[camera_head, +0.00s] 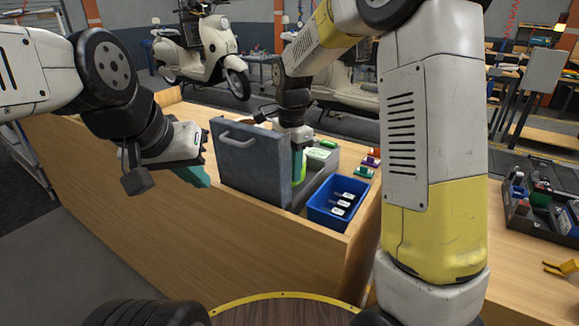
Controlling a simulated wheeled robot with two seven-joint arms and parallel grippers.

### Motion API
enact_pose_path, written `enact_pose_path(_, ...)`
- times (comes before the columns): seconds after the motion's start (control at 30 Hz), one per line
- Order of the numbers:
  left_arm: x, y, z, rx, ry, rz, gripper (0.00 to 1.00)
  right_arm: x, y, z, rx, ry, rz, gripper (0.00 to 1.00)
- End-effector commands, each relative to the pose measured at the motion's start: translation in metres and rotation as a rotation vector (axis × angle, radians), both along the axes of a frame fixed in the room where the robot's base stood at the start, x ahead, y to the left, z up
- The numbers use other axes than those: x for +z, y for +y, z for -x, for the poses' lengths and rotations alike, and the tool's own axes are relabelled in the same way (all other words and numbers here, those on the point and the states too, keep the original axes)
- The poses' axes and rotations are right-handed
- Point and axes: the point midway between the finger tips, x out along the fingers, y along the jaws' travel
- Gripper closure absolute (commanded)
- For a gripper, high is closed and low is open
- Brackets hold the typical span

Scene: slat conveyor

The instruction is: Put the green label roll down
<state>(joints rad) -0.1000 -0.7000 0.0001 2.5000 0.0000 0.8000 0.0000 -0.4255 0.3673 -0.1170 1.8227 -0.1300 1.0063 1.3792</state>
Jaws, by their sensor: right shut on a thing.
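My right gripper (297,145) reaches down behind the raised grey panel with a handle (240,160). It is shut on a bright green thing (299,167), which looks like the green label roll. The roll is upright and partly hidden by the panel and the gripper. I cannot tell whether its lower end touches anything. My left gripper (172,172) is over the front left of the wooden bench. A teal piece shows at its tip, and its jaw opening is not clear from this angle.
A grey open box (316,186) with pale green items stands behind the panel. A blue bin (335,215) with several dark, white-labelled items is on its right. Small coloured blocks (368,163) lie behind the bin. The wooden bench (90,150) is clear at left. A dark tray (540,205) stands far right.

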Motion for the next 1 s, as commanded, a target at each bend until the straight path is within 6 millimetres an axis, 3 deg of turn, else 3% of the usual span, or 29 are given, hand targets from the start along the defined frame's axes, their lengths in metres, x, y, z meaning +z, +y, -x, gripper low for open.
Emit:
enact_pose_path(0.1, 0.0000, 0.0000, 0.0000, 0.000, 0.000, 0.000, 1.00, -0.0140, 0.0001, 0.0000, 0.000, 0.000, 0.000, 1.00)
enact_pose_path(0.47, 0.0000, 0.0000, 0.0000, 0.000, 0.000, 0.000, 1.00, -0.0174, 0.0002, -0.0004, 0.000, -0.002, -0.001, 1.00)
enact_pose_path(0.5, 0.0000, 0.0000, 0.0000, 0.000, 0.000, 0.000, 1.00, -0.0175, 0.0000, 0.0000, 0.000, 0.000, 0.000, 0.64)
enact_pose_path(0.57, 0.0000, 0.0000, 0.0000, 0.000, 0.000, 0.000, 1.00, -0.0175, 0.0000, 0.0000, 0.000, 0.000, 0.000, 0.53)
enact_pose_path(1.0, 0.0000, 0.0000, 0.0000, 0.000, 0.000, 0.000, 1.00, -0.0092, 0.0003, -0.0007, 0.000, -0.002, 0.000, 0.51)
